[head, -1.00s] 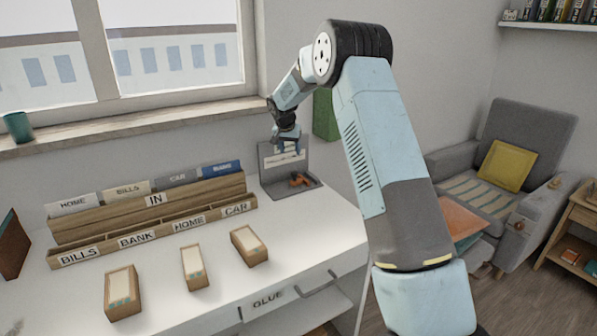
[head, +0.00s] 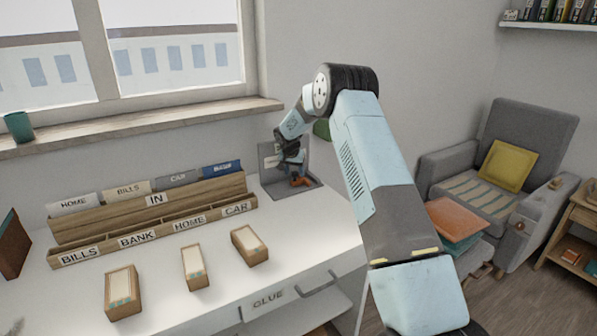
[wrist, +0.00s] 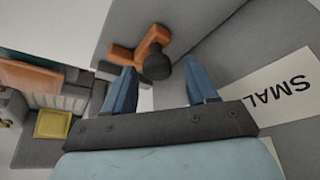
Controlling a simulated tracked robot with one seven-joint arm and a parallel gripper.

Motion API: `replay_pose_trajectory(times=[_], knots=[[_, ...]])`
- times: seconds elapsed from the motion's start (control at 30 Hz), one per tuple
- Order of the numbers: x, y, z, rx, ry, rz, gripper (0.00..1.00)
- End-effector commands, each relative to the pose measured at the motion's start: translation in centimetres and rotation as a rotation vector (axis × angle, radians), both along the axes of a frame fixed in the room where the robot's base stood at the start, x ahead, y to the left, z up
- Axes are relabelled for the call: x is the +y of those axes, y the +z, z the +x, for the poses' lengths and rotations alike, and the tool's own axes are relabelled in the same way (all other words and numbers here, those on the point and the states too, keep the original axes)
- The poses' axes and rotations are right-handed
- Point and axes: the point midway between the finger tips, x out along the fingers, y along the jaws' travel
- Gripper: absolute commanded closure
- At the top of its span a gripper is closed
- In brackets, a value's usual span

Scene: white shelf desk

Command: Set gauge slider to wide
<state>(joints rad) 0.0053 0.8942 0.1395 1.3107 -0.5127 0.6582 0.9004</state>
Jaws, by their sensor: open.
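The gauge is a grey L-shaped stand (head: 288,193) at the back right of the desk. Its slider is an orange piece (head: 300,181) with a dark round knob (wrist: 157,66), clear in the wrist view. A white label reading "SMAL", its end cut off, (wrist: 291,91) is on the grey plate in the wrist view. My gripper (head: 294,172) is down at the stand, just above the orange slider. In the wrist view its blue fingers (wrist: 162,82) are open, with the knob beyond and between their tips. I cannot tell whether they touch it.
A wooden sorter (head: 150,212) with labelled slots stands left of the gauge. Several small card boxes (head: 194,267) lie in front. A green object (head: 322,129) is behind my arm. An armchair (head: 490,175) stands to the right of the desk.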

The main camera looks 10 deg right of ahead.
Motion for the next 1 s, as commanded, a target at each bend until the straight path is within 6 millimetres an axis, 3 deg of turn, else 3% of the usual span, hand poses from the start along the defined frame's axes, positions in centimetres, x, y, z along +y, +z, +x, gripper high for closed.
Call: replay_pose_trajectory(times=[0.3,0.87,1.0], knots=[[-0.05,-0.15,0.06,0.000,0.000,0.000,0.44],[-0.03,-0.13,0.07,0.000,0.000,0.000,0.97],[-0.01,-0.12,0.09,-0.001,0.000,0.000,1.00]])
